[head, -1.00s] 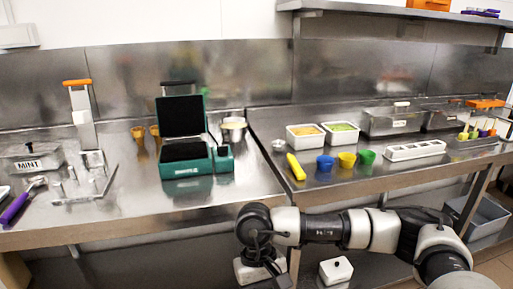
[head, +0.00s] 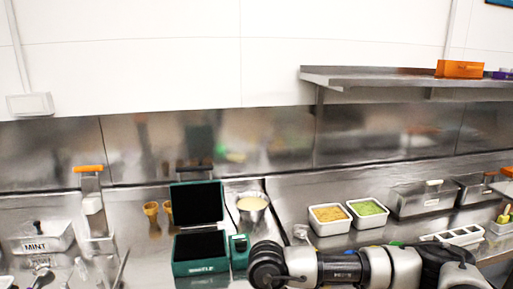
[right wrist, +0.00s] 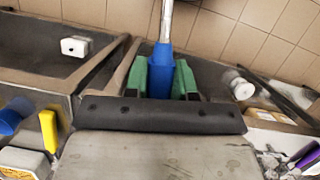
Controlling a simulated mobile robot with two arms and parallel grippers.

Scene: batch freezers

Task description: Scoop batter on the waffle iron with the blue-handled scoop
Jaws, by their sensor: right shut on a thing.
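The green waffle iron (head: 200,268) stands open on the steel counter, its black lid plate (head: 196,203) upright and its lower plate facing up and bare. A metal pot (head: 246,216) of pale cream batter (head: 251,203) stands just behind it to the right. In the right wrist view, my right gripper (right wrist: 160,82) is shut with its green fingers on the blue handle (right wrist: 160,70) of the scoop. Its metal shaft runs up out of that view, so the scoop's bowl is hidden. In the head view my right arm is low, right of the waffle iron; the gripper is cut off below. My left gripper is not in view.
Two cones (head: 151,209) stand left of the waffle iron. A MINT tub (head: 42,240) and an orange-topped stand (head: 94,205) are at the left. Two white food tubs (head: 329,221) and steel bins (head: 424,198) stand at the right, under a shelf (head: 390,77).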

